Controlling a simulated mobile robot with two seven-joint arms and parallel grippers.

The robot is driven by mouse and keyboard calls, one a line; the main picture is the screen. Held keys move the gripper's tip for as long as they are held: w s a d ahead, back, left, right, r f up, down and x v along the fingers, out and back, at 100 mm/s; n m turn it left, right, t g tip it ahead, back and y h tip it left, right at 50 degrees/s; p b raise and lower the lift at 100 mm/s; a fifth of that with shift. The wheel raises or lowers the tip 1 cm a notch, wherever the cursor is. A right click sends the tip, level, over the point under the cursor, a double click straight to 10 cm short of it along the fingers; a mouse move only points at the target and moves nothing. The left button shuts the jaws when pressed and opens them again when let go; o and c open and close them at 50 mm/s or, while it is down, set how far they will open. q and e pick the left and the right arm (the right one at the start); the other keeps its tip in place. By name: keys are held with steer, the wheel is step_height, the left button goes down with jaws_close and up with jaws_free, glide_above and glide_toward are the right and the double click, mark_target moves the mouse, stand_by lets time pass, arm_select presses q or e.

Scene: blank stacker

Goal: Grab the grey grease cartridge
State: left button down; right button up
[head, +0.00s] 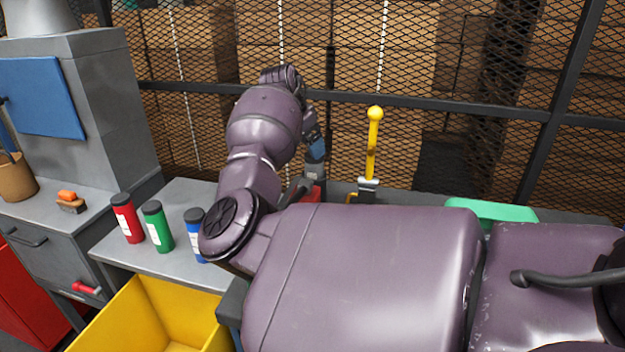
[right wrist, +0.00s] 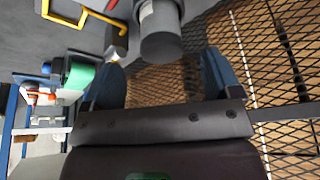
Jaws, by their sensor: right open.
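The grey grease cartridge (right wrist: 160,32) shows in the right wrist view as a dark grey cylinder with a pale label, at the top between my fingertips. In the head view a small grey part of what looks like it (head: 316,171) shows below my fingers; the rest is hidden. My right gripper (right wrist: 165,64) is open, with one blue finger on each side of the cartridge's near end; I cannot tell whether either touches. It also shows in the head view (head: 315,146), pointing down. My left gripper is not in view.
Red (head: 127,218), green (head: 157,226) and blue (head: 194,238) cartridges stand on the grey bench (head: 180,196). A yellow lever (head: 373,145) rises right of my gripper. A yellow bin (head: 150,310) is in front. A mesh fence (head: 420,65) stands behind.

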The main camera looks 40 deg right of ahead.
mark_target(314, 162)
steer(key=x, duration=0.7)
steer(key=shift+b, duration=0.4)
steer(key=shift+r, duration=0.1)
steer(key=shift+c, duration=0.3)
steer(key=c, duration=1)
